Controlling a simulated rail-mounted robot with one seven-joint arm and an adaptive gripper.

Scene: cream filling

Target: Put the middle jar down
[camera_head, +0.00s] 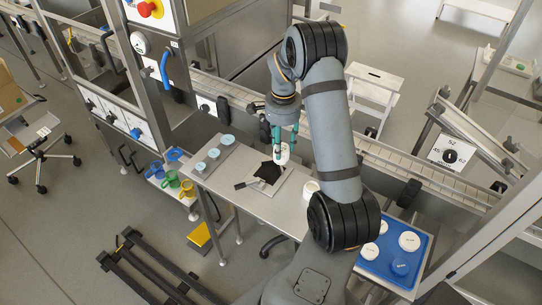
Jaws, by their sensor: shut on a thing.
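My gripper (284,146) points down over the metal table, its green fingers shut on a small white jar (283,157). I take this to be the middle jar. The jar is upright beside the black cloth-like patch, over or near a light square board. I cannot tell whether its base touches the surface or hangs just above it. The fingers hide part of its sides.
Three pale blue-topped round items (213,153) stand in a row at the table's left. A black piece (268,171) with a handle lies mid-table. A white cup (311,187) is partly behind my arm. A blue tray (424,262) holds several lidded jars.

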